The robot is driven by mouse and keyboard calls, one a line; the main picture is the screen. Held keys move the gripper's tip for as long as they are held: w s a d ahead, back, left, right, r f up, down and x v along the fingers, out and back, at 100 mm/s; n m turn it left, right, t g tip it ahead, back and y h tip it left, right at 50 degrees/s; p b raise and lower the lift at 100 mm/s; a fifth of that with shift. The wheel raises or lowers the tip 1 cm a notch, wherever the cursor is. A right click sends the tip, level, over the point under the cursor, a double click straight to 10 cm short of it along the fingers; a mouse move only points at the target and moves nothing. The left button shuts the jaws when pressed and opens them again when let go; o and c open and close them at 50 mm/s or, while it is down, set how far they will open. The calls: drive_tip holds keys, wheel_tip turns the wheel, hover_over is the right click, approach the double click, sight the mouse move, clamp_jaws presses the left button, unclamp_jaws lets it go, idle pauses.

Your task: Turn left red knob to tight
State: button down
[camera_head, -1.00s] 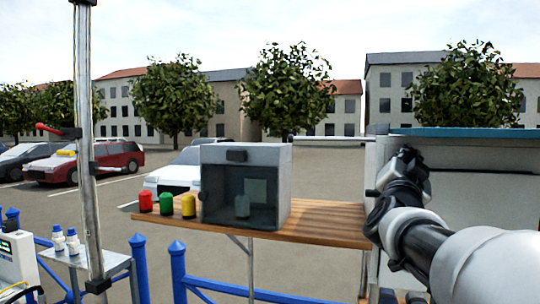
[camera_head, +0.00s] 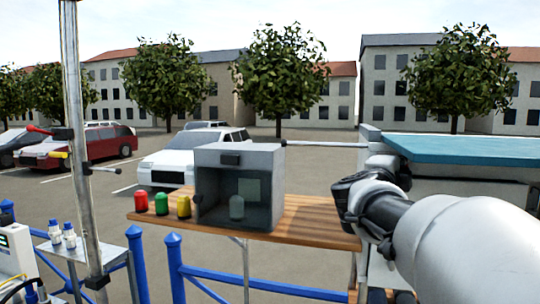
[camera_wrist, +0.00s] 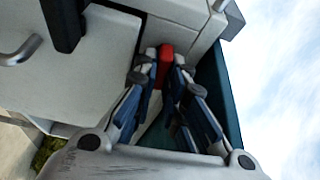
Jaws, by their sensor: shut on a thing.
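The red knob (camera_wrist: 167,50) shows in the wrist view as a small red block between my fingertips, against a pale grey panel. My gripper (camera_wrist: 165,62) is shut on it, with a fingertip on each side. The fingers partly hide the knob, so its turn angle cannot be read. In the head view my arm reaches to the right side, and its own links hide the fingertips and the knob.
A pale unit with a teal top (camera_head: 470,150) stands at the right. A wooden table (camera_head: 300,222) holds a grey box (camera_head: 215,160) and red, green and yellow items. A metal pole (camera_head: 80,140) and blue railing (camera_head: 270,282) stand nearer. A curved metal handle (camera_wrist: 20,52) is at wrist-view left.

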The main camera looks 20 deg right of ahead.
drive_tip(key=shift+r+m+p, duration=0.15)
drive_tip(key=shift+m+p, duration=0.2)
drive_tip(key=shift+m, duration=0.25)
drive_tip(key=c, duration=1.6)
unclamp_jaws()
drive_tip(key=shift+d, duration=0.1)
drive_tip(key=shift+c, duration=0.2)
drive_tip(key=v, duration=1.2)
